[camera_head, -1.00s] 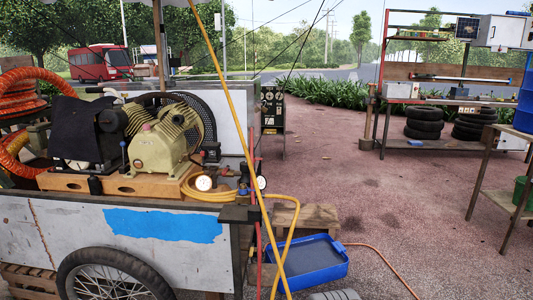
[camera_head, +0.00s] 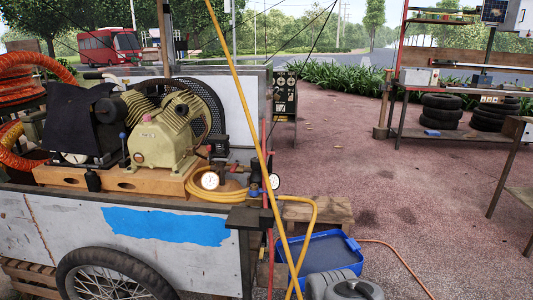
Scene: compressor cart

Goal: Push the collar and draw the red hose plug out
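The compressor (camera_head: 165,140) stands on a wooden base on the cart (camera_head: 70,225). At the cart's right end is a small fitting cluster (camera_head: 256,171) with dark and blue parts, beside a white gauge (camera_head: 210,180). A thin red line, perhaps the red hose (camera_head: 269,262), runs down near the cart's right corner. The plug and its collar are too small to tell apart here. A yellow hose (camera_head: 240,105) slants across the view in front of this area and partly covers it.
A blue tray (camera_head: 322,252) lies low right of the cart by a wooden pallet (camera_head: 325,210). A dark ledge (camera_head: 249,218) juts from the cart's corner. An orange hose (camera_head: 405,272) crosses the ground. Open ground lies right, before a workbench with tyres (camera_head: 440,112).

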